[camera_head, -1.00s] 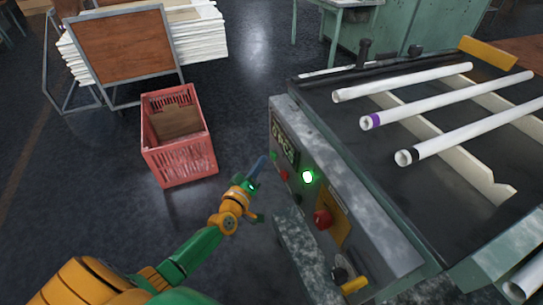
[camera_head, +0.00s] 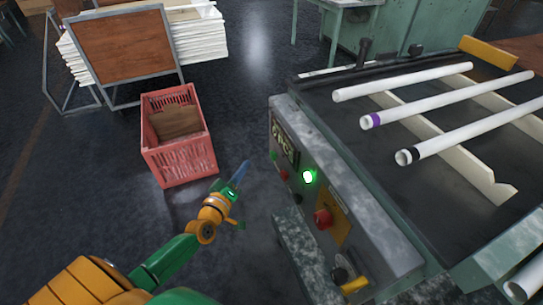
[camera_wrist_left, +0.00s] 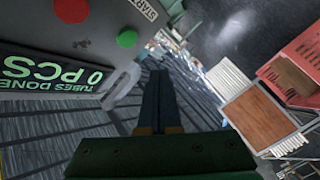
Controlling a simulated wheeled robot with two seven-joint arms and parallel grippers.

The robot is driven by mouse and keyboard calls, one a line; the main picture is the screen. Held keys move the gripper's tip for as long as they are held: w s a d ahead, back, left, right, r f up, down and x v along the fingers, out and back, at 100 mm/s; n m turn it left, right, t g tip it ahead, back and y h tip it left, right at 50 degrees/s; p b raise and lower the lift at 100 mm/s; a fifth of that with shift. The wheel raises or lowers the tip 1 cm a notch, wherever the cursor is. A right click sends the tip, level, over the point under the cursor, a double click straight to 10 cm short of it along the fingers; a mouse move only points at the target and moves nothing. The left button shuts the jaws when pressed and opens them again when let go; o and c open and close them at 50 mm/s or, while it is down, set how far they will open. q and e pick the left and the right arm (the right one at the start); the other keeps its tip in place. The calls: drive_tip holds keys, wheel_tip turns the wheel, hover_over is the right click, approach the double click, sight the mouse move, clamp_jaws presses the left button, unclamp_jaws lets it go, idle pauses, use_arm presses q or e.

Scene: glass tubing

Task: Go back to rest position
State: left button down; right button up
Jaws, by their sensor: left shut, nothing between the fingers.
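My left gripper (camera_head: 240,173) is shut and empty. It hangs in the air between the red crate and the machine's control panel (camera_head: 309,200), apart from both. Its closed fingers also show in the left wrist view (camera_wrist_left: 159,92). The panel has a lit green button (camera_head: 308,177), a red knob (camera_head: 323,219) and a display. In the left wrist view the display (camera_wrist_left: 50,80) reads "TUBES DONE 0 PCS", upside down, beside a red button (camera_wrist_left: 71,10) and a green button (camera_wrist_left: 127,39). My right gripper is not in view.
Several white glass tubes (camera_head: 415,82) lie across the machine's rack at the right; one has a purple band and one a black band. A red crate (camera_head: 181,164) stands on the floor at the left. A cart with a brown board (camera_head: 122,45) stands behind it. Dark floor is clear between crate and machine.

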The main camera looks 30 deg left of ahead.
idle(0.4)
use_arm(q)
drive_tip(key=s+d+f+m+g+h+p, duration=0.1)
drive_tip(key=s+d+f+m+g+p, duration=0.3)
drive_tip(key=s+f, duration=0.5)
drive_tip(key=s+d+f+m+g+p, duration=0.2)
drive_tip(key=s+f+m+g+p, duration=0.3)
drive_tip(key=s+f, duration=0.4)
drive_tip(key=s+d+f+m+g, duration=0.1)
drive_tip(key=s+g, duration=0.1)
drive_tip(key=s, duration=0.4)
drive_tip(key=s+d+f+m+g+p, duration=0.1)
drive_tip(key=s+d+f+m+g, duration=0.1)
drive_tip(key=s, duration=0.4)
drive_tip(key=s+d+f+m+g, duration=0.1)
drive_tip(key=s+d+g, duration=0.1)
drive_tip(key=s, duration=0.5)
drive_tip(key=shift+f+g, duration=0.4)
drive_tip(key=shift+g, duration=0.2)
